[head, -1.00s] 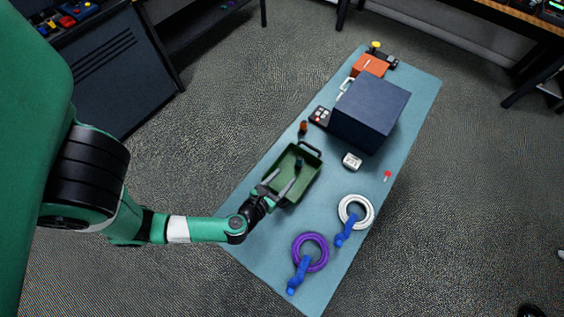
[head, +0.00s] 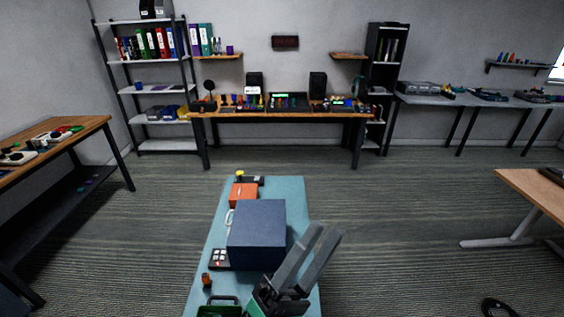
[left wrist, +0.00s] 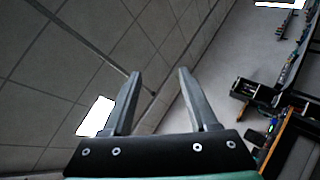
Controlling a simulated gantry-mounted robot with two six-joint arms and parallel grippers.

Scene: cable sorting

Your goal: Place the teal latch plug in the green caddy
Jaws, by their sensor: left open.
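The green caddy (head: 218,311) is at the bottom edge of the head view, mostly cut off, with its dark handle showing. The teal latch plug cannot be made out now; most of the caddy's inside is out of frame. My left gripper (head: 326,232) is raised above the table's right side, to the right of the caddy, fingers pointing up and right. It is open and empty. In the left wrist view the gripper (left wrist: 160,78) shows two spread fingers with nothing between them. My right gripper is not in view.
A dark blue box (head: 257,234) stands mid-table (head: 290,187), close behind my left gripper. A black device with light buttons (head: 219,259) and a small orange-brown item (head: 207,280) lie left of it. An orange box (head: 243,194) is farther back.

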